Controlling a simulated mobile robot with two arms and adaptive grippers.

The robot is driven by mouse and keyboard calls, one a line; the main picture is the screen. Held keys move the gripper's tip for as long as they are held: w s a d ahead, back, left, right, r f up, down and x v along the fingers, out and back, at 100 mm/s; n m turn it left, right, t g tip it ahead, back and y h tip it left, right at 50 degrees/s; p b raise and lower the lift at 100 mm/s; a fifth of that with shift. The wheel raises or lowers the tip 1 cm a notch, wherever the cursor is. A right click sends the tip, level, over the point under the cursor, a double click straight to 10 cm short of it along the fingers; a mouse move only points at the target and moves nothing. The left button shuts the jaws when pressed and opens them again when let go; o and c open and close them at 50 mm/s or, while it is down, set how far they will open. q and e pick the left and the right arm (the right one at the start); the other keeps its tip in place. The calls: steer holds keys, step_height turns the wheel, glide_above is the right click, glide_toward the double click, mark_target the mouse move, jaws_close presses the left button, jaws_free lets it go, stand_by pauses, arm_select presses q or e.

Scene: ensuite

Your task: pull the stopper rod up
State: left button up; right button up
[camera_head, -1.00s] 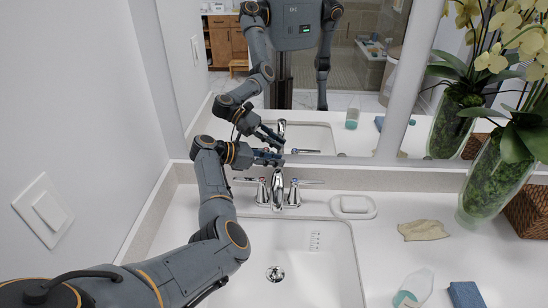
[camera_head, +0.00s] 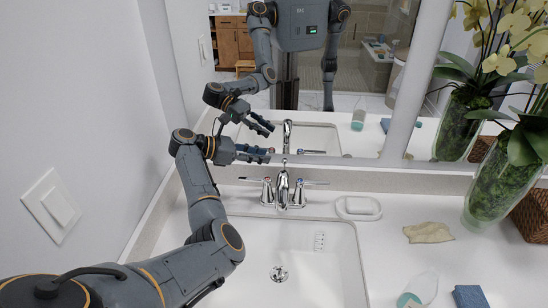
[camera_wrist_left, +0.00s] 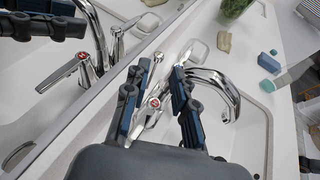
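The chrome faucet (camera_head: 282,188) stands behind the sink between two lever handles. A thin stopper rod with a small knob (camera_head: 284,163) shows just behind the top of the spout. In the left wrist view a small knob (camera_wrist_left: 158,56) shows beyond the fingertips, seen between them. My left gripper (camera_head: 269,154) is above the left handle, left of the rod and apart from it. In the left wrist view its fingers (camera_wrist_left: 159,70) are spread with nothing between their tips. The red-marked handle (camera_wrist_left: 154,103) shows below, between the fingers. My right gripper is not in view.
A mirror (camera_head: 300,140) stands close behind the counter and reflects my arms. A soap dish (camera_head: 358,207), a tan cloth (camera_head: 428,233), a bottle (camera_head: 420,288), a blue block (camera_head: 469,296) and a glass vase (camera_head: 490,185) are to the right. A wall is at left.

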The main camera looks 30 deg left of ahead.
arm_select(q)
steer(key=v, duration=0.5)
steer(key=shift+r, duration=0.1)
stand_by(0.3)
